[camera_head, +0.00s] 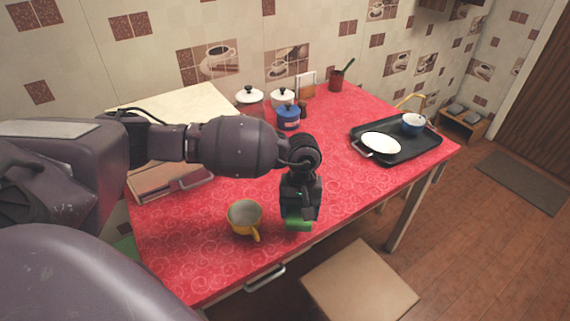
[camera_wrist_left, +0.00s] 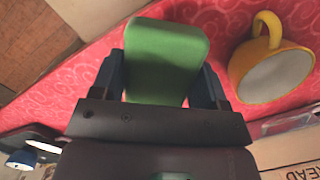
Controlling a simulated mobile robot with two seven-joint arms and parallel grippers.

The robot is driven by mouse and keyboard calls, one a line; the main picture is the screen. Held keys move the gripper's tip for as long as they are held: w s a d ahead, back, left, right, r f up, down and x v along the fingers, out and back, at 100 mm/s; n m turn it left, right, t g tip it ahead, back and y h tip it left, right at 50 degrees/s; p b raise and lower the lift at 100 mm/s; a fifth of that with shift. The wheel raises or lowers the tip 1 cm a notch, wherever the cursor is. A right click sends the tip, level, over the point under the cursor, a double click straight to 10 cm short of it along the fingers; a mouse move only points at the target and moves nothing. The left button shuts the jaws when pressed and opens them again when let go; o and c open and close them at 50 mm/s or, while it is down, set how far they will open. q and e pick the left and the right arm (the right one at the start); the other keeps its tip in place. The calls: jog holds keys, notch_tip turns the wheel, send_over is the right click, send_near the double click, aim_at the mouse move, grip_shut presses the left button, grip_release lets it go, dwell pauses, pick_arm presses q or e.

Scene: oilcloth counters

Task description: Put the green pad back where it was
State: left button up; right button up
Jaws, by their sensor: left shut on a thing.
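The green pad (camera_head: 298,223) shows under my left gripper (camera_head: 300,214) in the head view, over the red counter near its front edge. In the left wrist view the green pad (camera_wrist_left: 166,58) sits between the two fingers of my left gripper (camera_wrist_left: 164,80), which is shut on it. I cannot tell whether the pad touches the counter. A yellow mug (camera_head: 244,218) stands just left of the pad in the head view; it also shows in the left wrist view (camera_wrist_left: 272,72). My right gripper is not in view.
The red counter (camera_head: 190,250) is bare around the mug. A black tray (camera_head: 400,152) with a white dish and blue bowl lies right. Pots (camera_head: 250,101) and a blue jar (camera_head: 288,118) stand behind. A stool (camera_head: 360,282) stands in front. A bread box (camera_head: 170,180) is left.

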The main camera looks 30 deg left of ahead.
pick_arm(q)
jog(key=w+a+r+n+t+b, duration=0.1)
jog(key=w+a+r+n+b, duration=0.1)
jog(key=w+a+r+n, duration=0.65)
jog(key=w+a+r+n+t+b, duration=0.25)
jog(key=w+a+r+n, duration=0.35)
jog(key=w+a+n, duration=0.55)
jog(key=shift+n+g, duration=0.45)
jog(key=shift+n, duration=0.15)
jog(key=f, duration=0.4)
jog(key=d+f+b, duration=0.1)
jog(key=f, duration=0.3)
jog(key=s+f, duration=0.1)
jog(key=f, duration=0.3)
jog(key=shift+d+f+b, duration=0.3)
jog(key=shift+f+b, duration=0.05)
jog(key=shift+f, duration=0.45)
notch_tip(320, 180, down, 5)
jog(key=shift+s+f+b, duration=0.1)
jog(key=shift+f+b, duration=0.1)
jog(key=shift+b, duration=0.35)
jog(key=shift+f, duration=0.2)
jog(key=shift+r, duration=0.1)
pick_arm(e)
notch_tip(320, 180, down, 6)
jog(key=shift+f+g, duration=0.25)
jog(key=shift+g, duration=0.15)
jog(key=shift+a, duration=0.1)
